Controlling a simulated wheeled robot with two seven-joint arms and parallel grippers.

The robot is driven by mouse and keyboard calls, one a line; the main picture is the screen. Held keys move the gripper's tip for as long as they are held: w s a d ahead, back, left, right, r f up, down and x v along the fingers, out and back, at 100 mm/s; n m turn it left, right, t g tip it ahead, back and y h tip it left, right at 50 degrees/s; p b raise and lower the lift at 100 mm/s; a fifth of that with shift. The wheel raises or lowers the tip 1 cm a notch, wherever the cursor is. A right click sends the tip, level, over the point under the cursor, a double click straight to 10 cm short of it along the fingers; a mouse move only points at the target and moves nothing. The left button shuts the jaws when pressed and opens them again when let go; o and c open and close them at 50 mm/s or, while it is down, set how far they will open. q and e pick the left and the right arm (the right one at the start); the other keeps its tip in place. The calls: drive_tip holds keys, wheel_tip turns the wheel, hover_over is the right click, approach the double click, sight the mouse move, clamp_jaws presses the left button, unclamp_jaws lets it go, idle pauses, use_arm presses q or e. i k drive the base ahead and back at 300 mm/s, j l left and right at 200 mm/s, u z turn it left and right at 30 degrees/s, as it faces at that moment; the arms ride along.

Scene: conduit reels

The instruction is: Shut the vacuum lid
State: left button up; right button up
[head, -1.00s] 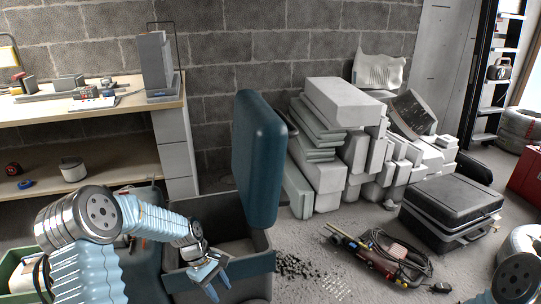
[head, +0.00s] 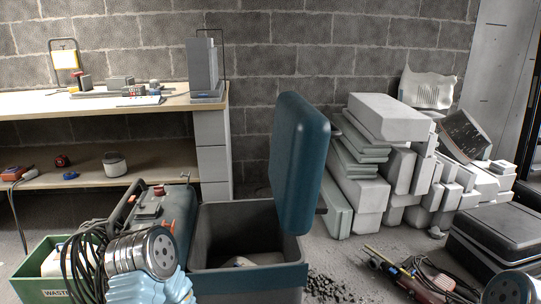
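The vacuum lid (head: 298,165) is a thick dark teal panel. It stands upright, hinged open along the right side of a grey open bin (head: 250,276) with a teal front edge. The bin's inside shows, with something pale at the bottom. A teal machine body with a handle and red knob (head: 160,215) sits against the bin's left side. My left arm comes in at the lower left in front of that body, but its gripper is out of the frame. My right gripper is not in view; only a metal joint of mine shows at the lower right corner.
A green waste bin (head: 40,288) and looped black hoses (head: 85,262) are at the lower left. A workbench (head: 110,108) stands behind. Stacked grey blocks (head: 390,120), a black case (head: 495,235) and a tool with cables (head: 410,278) lie to the right, with dark rubble near the bin.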

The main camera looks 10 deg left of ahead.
sight(302, 135)
drive_tip(key=i+l+u, duration=0.2)
drive_tip(key=u, duration=0.15)
drive_tip(key=i+l+u, duration=0.1)
drive_tip(key=l+u, duration=0.2)
drive_tip(key=i+l+u, duration=0.1)
drive_tip(key=l+u, duration=0.25)
drive_tip(key=i+l, duration=0.1)
drive_tip(key=l, duration=0.25)
drive_tip(key=i+l+u, duration=0.1)
drive_tip(key=l, duration=0.65)
drive_tip(key=i, duration=0.05)
